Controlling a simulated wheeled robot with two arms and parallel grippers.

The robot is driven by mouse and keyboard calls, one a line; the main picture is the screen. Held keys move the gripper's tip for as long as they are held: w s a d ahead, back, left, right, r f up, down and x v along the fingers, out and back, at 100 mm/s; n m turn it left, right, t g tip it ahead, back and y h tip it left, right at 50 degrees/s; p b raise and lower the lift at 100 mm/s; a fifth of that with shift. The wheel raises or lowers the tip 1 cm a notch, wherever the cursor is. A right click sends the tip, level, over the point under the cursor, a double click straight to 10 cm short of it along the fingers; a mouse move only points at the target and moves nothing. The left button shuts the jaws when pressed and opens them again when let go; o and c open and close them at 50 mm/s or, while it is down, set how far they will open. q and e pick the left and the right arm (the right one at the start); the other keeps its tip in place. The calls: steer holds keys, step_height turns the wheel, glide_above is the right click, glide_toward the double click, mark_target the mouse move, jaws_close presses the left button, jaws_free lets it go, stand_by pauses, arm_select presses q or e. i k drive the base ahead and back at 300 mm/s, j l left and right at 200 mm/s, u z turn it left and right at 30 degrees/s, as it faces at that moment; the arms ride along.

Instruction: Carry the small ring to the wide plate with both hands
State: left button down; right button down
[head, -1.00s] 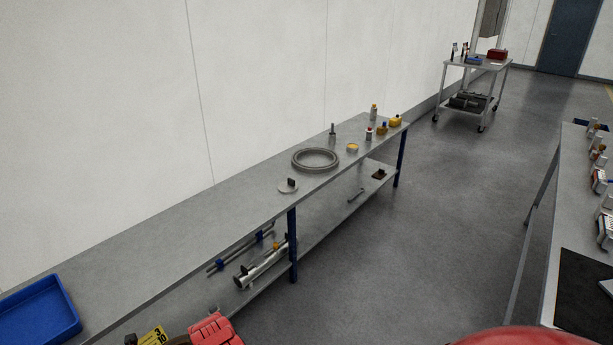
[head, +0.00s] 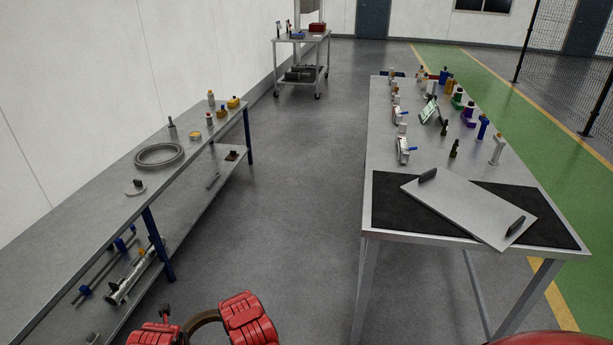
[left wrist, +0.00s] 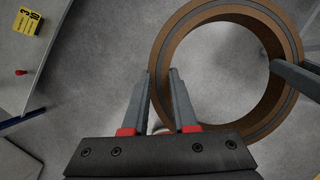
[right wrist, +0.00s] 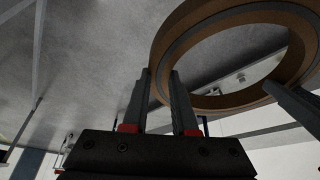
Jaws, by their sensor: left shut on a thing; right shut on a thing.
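The small ring (head: 205,318), brown with a grey band, is held low in front of me between both grippers. My left gripper (left wrist: 162,78) is shut on the ring's wall (left wrist: 170,42) in the left wrist view. My right gripper (right wrist: 162,78) is shut on the opposite side of the ring (right wrist: 180,40) in the right wrist view. The wide plate (head: 465,210), flat and grey with two dark upright handles, lies askew across black mats on the right table, apart from the ring. In the head view, my red wrists hide parts of the ring.
The right table (head: 400,240) carries several small tools and fixtures behind the plate. The left bench (head: 85,205) bears a larger grey ring (head: 159,156) and small items. Clear floor (head: 290,190) lies between them. A cart (head: 301,42) stands at the back.

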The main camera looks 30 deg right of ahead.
mark_target(466, 201)
steer(key=z, duration=1.55)
